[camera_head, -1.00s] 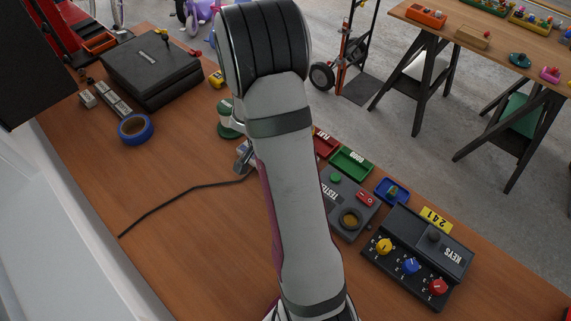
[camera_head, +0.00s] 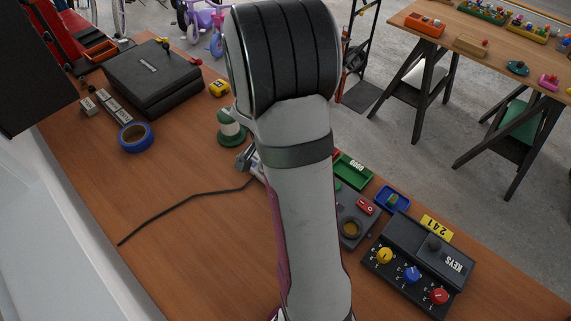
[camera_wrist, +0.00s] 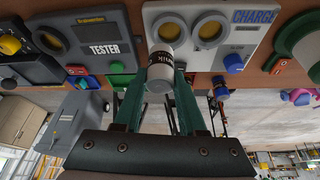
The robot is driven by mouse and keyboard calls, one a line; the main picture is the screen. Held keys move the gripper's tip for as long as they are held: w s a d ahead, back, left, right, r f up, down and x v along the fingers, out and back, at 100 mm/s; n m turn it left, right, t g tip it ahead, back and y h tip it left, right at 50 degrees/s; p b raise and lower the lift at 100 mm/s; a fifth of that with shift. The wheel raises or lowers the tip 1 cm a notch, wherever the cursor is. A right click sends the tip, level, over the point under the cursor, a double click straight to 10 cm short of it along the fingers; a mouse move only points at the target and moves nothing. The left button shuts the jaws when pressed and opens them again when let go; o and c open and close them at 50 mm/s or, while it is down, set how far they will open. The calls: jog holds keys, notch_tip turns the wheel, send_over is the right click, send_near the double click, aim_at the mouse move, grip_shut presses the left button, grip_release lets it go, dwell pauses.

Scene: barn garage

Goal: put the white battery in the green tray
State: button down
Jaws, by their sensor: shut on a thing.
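The white battery (camera_wrist: 159,72), with a dark lettered band, is held between the green fingers of my gripper (camera_wrist: 160,82) in the wrist view. Its far end overlaps the near edge of the charger's left round socket; I cannot tell whether they touch. The yellow inside of that socket shows past the battery. The green tray (camera_head: 353,171), marked GOOD, lies in the head view just right of my arm, behind the tester. My arm covers its left part.
The charger (camera_wrist: 245,22) and the tester (camera_wrist: 107,50) are close to my gripper. A blue tray (camera_head: 392,199) and a key box (camera_head: 421,262) stand right of the green tray. A green lamp-like object (camera_head: 230,128), blue tape (camera_head: 136,137) and a black case (camera_head: 152,75) are at left.

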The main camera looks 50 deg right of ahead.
jog(key=s+d+r, duration=0.3)
jog(key=s+r, duration=0.3)
jog(key=s, duration=0.4)
jog(key=s+d+f+m+g+y, duration=0.15)
jog(key=s+d+m, duration=0.35)
jog(key=s+d, duration=0.5)
jog(key=shift+h, duration=0.25)
jog(key=w+f, duration=0.6)
jog(key=f, duration=0.1)
jog(key=w+d+f, duration=0.1)
jog(key=w+f, duration=0.3)
jog(key=shift+w+f, duration=0.1)
jog(key=shift+f, duration=0.2)
jog(key=shift+f, duration=0.1)
jog(key=shift+c, duration=2.4)
grip_release()
